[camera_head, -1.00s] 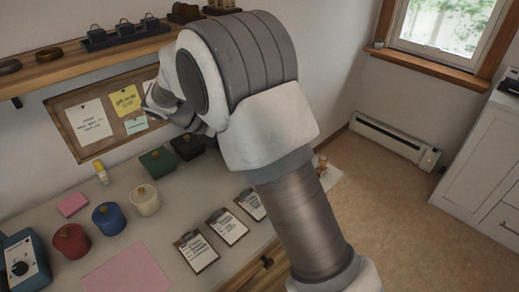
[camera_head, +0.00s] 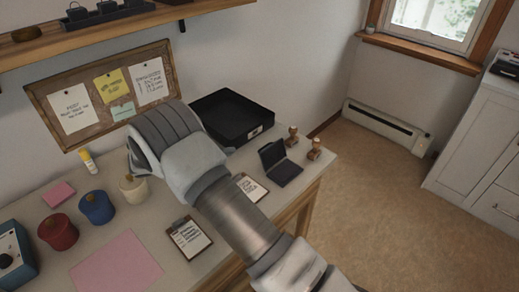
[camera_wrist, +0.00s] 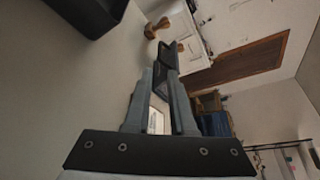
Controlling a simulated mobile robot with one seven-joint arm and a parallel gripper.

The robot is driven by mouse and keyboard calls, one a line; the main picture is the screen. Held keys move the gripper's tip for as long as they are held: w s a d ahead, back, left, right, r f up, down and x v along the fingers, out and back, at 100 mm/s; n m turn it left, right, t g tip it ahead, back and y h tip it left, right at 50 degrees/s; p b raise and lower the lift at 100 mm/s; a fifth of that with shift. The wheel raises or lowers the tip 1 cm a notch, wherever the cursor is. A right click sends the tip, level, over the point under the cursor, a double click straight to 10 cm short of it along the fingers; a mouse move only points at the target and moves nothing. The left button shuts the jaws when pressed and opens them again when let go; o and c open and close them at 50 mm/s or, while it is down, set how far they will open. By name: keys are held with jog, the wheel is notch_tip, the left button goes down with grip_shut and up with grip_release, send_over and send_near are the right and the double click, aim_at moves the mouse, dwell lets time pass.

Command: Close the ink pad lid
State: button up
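The black ink pad (camera_head: 285,174) lies near the right end of the table, and its lid (camera_head: 272,154) stands raised at the back. In the wrist view the dark ink pad (camera_wrist: 168,56) shows beyond the fingertips, partly overlapped by them. My gripper (camera_wrist: 162,76) has its fingers apart with nothing held between them; a pale clipboard sheet shows through the gap. In the head view my arm hides the gripper, left of the ink pad and apart from it as far as I can tell.
A large black tray (camera_head: 232,138) stands behind the ink pad. Two wooden stamps (camera_head: 292,137) (camera_head: 314,149) stand right of it by the table's edge. Clipboards (camera_head: 190,238) lie in front. Blue (camera_head: 96,207), red (camera_head: 58,232) and cream (camera_head: 133,188) jars stand at left.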

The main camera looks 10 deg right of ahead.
aim_at(269, 154)
jog(key=b+x, duration=0.1)
jog(key=x, duration=1)
jog(key=shift+d+f, duration=0.1)
jog(key=shift+d, duration=0.2)
jog(key=shift+c, duration=0.3)
grip_shut()
dwell(0.6)
